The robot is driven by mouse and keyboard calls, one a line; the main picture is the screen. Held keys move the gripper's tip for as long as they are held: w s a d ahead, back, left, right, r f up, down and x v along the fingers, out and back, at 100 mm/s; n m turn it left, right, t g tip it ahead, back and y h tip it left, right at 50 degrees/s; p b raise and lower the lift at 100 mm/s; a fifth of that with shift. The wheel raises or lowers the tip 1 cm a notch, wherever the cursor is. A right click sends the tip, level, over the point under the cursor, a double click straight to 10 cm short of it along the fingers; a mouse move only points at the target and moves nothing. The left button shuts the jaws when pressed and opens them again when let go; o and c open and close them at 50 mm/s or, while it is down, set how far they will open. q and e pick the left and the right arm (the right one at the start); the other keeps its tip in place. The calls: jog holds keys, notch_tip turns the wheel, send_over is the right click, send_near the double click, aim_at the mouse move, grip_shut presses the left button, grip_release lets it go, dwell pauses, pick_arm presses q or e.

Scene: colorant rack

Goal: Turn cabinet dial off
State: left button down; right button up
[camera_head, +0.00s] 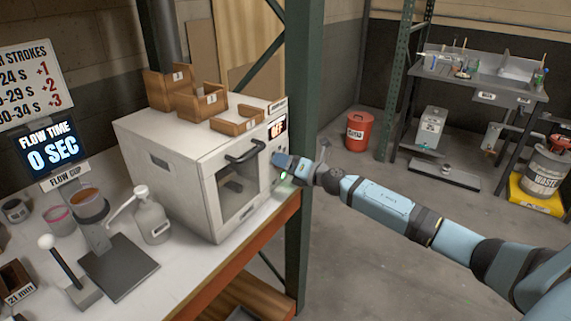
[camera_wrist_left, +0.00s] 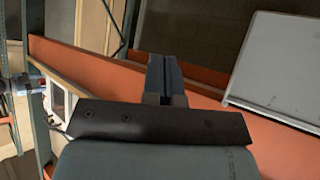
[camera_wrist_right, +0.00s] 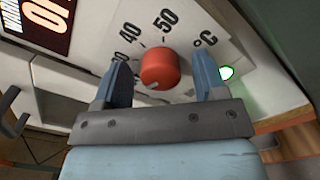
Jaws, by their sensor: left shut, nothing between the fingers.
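The white cabinet (camera_head: 165,165) stands on the bench, with a dark handle (camera_head: 245,151) and a window in its door. Its round red dial (camera_wrist_right: 160,68) shows in the right wrist view, on a face marked with numbers around 30, 40, 50 and °C. A pale notch on the dial points to the lower left. My right gripper (camera_wrist_right: 165,85) is open, with one finger on each side of the dial; contact is not clear. In the head view the right gripper (camera_head: 280,161) covers the dial. My left gripper (camera_wrist_left: 165,78) is shut and empty, seen only in its wrist view.
A lit display (camera_head: 278,126) is above the dial; its text is partly cut off in the right wrist view. A green light (camera_wrist_right: 226,72) glows beside the dial. Wooden boxes (camera_head: 202,101) sit on the cabinet. A green post (camera_head: 298,210) stands close to my right arm.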

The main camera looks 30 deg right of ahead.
jog(key=shift+s+d, duration=0.1)
jog(key=shift+s, duration=0.15)
pick_arm(q)
jog(key=shift+w+d+f+b, duration=0.1)
jog(key=shift+f+b, duration=0.25)
jog(key=shift+b, duration=0.5)
pick_arm(e)
jog(key=v, duration=1.3)
jog(key=shift+s, duration=0.15)
pick_arm(q)
jog(key=shift+d+f, duration=0.15)
jog(key=shift+d, duration=0.05)
